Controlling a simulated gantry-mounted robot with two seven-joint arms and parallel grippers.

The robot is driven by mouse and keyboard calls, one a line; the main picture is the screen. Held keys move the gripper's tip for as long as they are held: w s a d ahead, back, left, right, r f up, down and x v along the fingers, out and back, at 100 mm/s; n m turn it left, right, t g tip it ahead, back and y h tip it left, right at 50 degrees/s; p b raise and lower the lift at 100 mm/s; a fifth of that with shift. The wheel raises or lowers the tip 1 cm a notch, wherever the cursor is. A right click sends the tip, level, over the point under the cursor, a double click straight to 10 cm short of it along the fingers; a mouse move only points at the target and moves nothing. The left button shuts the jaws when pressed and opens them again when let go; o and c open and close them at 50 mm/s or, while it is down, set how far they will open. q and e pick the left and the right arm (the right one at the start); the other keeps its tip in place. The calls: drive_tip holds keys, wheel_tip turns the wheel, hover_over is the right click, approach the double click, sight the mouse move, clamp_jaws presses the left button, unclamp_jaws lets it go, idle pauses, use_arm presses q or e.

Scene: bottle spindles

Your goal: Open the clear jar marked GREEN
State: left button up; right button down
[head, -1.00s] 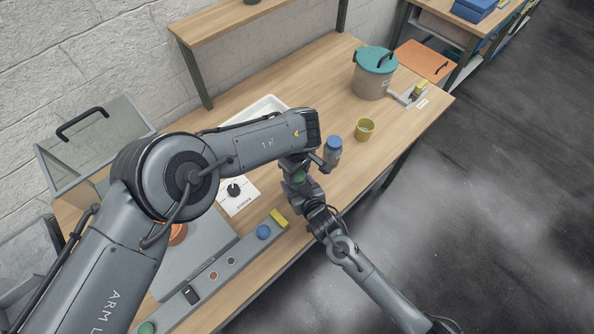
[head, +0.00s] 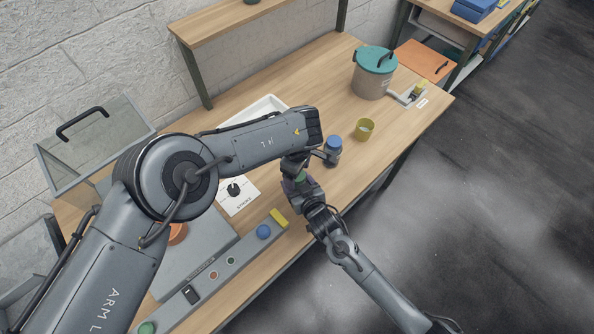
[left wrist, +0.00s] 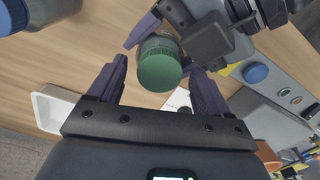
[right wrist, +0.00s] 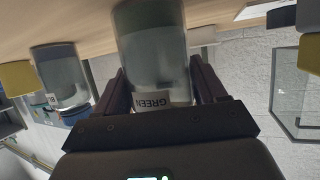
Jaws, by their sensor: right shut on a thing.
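The clear jar marked GREEN (right wrist: 152,60) stands between the fingers of my right gripper (right wrist: 160,92), which is shut on its body. Its label shows upside down in the right wrist view. Its green lid (left wrist: 160,70) is on, facing the left wrist camera. My left gripper (left wrist: 160,82) is open, one finger on each side of the lid, with gaps visible. In the head view the jar is mostly hidden by my arms, with a bit of green lid (head: 300,176) showing. I cannot tell whether the jar touches the table.
A teal-lidded pot (head: 372,75) is at the far right. A control strip with a blue knob (head: 263,232) runs along the front edge. A white tray (head: 262,104) lies behind my arm.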

use_arm(q)
drive_tip(key=shift+r, duration=2.2)
drive_tip(key=shift+c, duration=0.3)
wheel_tip(320, 180, up, 3)
drive_tip(key=shift+f+m, duration=0.2)
drive_tip(key=shift+m, duration=0.9)
drive_tip(key=shift+r+m, duration=0.35)
drive_tip(key=shift+m, duration=0.25)
drive_tip(key=shift+f, duration=3.85)
